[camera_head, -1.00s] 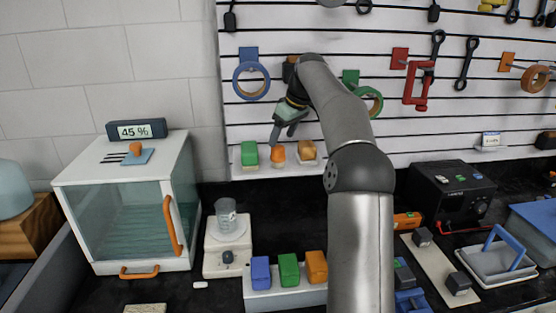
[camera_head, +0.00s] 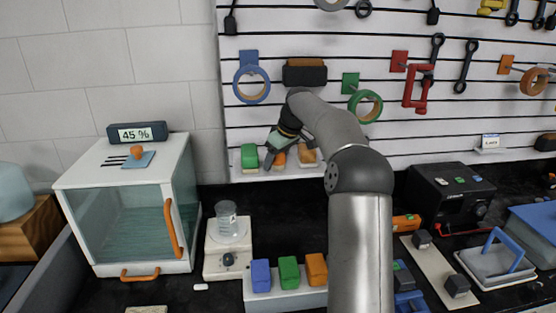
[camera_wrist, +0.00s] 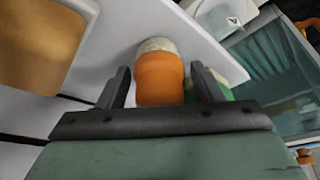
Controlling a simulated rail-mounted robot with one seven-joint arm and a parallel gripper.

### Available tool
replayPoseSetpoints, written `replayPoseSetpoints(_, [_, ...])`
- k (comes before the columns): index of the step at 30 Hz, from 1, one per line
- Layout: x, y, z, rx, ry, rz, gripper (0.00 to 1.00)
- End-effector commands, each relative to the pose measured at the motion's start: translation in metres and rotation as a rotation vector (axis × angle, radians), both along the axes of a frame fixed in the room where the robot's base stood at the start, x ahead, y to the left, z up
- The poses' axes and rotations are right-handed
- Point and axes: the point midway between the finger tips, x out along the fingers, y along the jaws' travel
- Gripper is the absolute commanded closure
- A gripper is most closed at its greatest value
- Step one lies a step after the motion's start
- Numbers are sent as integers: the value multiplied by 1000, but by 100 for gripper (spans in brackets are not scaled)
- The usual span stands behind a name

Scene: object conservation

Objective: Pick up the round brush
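The round brush, an orange rounded piece (camera_head: 280,159) with a pale end, stands on the small white wall shelf (camera_head: 262,173), between a green block (camera_head: 249,156) and a tan block (camera_head: 308,155). My gripper (camera_head: 274,150) is at the shelf, partly hiding the brush in the head view. In the wrist view the orange brush (camera_wrist: 160,78) lies between the two dark fingers of my gripper (camera_wrist: 160,88). The fingers are open, with a gap visible on each side of the brush. The green block (camera_wrist: 222,90) shows partly behind the right finger.
The tan block (camera_wrist: 38,38) is close at the left in the wrist view. A slatted wall with a blue tape ring (camera_head: 251,92), a dark-and-brown block (camera_head: 305,74) and a green ring (camera_head: 366,106) rises above. A glass-fronted cabinet (camera_head: 130,215) and a beaker (camera_head: 227,221) stand below left.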

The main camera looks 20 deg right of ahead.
Motion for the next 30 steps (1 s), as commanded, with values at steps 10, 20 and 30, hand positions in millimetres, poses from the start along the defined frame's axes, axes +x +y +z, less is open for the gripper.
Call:
replayPoseSetpoints(10, [0, 0, 1, 0, 0, 0, 81])
replayPoseSetpoints(20, [1, 0, 17, -1, -4, 1, 81])
replayPoseSetpoints(30, [-41, -28, 90, -2, -4, -4, 81])
